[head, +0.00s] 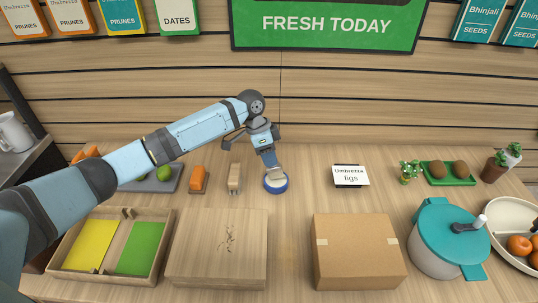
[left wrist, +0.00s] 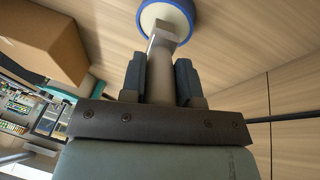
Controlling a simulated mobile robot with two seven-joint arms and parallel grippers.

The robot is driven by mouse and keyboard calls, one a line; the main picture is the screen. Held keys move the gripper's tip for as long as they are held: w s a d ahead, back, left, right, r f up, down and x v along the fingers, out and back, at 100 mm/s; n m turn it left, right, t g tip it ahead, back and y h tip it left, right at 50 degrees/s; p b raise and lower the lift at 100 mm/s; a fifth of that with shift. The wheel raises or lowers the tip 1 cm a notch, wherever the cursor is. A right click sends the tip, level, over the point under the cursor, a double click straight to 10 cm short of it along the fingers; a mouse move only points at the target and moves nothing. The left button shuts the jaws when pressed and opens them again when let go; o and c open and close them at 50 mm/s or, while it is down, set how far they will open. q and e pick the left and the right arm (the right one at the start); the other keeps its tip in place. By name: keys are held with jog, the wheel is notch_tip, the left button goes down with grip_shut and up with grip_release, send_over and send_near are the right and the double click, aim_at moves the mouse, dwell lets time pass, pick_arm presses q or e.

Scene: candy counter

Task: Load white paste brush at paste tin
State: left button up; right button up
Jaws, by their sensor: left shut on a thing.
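The paste tin (head: 276,187) is a round blue tin on the counter, left of centre in the head view. In the left wrist view the tin (left wrist: 184,6) shows a blue rim around a pale inside. My left gripper (head: 267,152) is above the tin, shut on a pale brush (left wrist: 163,40) that points down. The brush's lower end (head: 273,174) overlaps the tin in both views. I cannot tell whether its bristles touch the paste. The dark fingers (left wrist: 160,80) stand on both sides of the brush. My right gripper is not in view.
A wooden piece (head: 235,178) and an orange block (head: 198,178) stand left of the tin. A wooden box (head: 218,255), a cardboard box (head: 360,255) and a teal-lidded pot (head: 447,240) stand in front. A figs sign (head: 351,175) stands right. Counter around the tin's right is clear.

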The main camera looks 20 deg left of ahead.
pick_arm(q)
jog(key=shift+f, duration=0.3)
jog(key=shift+s+f+p, duration=0.1)
jog(key=shift+f+p, duration=0.05)
jog(key=shift+p, duration=0.35)
dwell(2.4)
notch_tip(320, 180, up, 2)
jog(key=shift+r+p, duration=0.1)
jog(key=shift+p, duration=1)
notch_tip(320, 180, up, 3)
jog(key=p, duration=0.3)
jog(key=shift+r, duration=0.1)
jog(key=shift+r+p, duration=0.95)
jog(key=shift+p, duration=0.25)
jog(key=shift+f, duration=0.1)
